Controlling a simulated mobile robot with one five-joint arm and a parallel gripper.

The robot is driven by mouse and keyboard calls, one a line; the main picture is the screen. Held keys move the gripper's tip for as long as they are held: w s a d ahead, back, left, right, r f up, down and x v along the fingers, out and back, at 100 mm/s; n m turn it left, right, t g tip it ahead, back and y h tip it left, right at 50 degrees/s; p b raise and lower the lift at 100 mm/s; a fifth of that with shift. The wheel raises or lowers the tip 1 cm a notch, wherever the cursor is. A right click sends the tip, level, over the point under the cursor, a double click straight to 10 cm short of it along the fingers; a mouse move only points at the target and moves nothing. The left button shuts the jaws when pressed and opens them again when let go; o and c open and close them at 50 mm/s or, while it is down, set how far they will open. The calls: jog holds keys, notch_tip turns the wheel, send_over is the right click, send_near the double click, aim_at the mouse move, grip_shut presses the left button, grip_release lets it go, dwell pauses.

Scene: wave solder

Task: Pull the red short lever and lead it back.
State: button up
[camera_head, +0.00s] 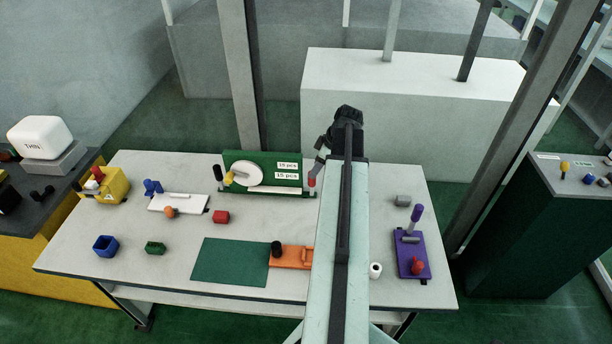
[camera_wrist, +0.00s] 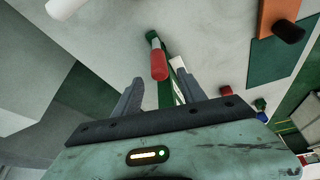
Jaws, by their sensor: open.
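The red short lever (camera_head: 312,180) stands at the right end of a green panel (camera_head: 235,161) near the back of the table. In the wrist view its red grip (camera_wrist: 158,66) on a pale shaft points toward my gripper (camera_wrist: 162,79). The two dark fingers are open and apart, one on each side of the grip's line in that view. The grip appears at or just beyond the fingertips; I cannot tell the exact depth. Nothing is held. In the head view my gripper (camera_head: 320,160) is just above the lever, partly hidden by my arm.
The panel also carries a white disc (camera_head: 247,173) and a black-knobbed lever (camera_head: 217,173) at its left. A red block (camera_head: 221,217), an orange fixture (camera_head: 288,257) and a purple fixture (camera_head: 404,258) stand on the table (camera_head: 130,210). A dark post rises behind the panel.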

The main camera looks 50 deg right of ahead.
aim_at(309, 179)
jog(key=b+x, duration=0.7)
jog(key=x, duration=0.1)
jog(key=shift+s, duration=0.1)
jog(key=shift+r, duration=0.1)
jog(key=c, duration=1)
grip_shut()
jog(key=shift+d+r, duration=0.1)
jog(key=shift+d, duration=0.05)
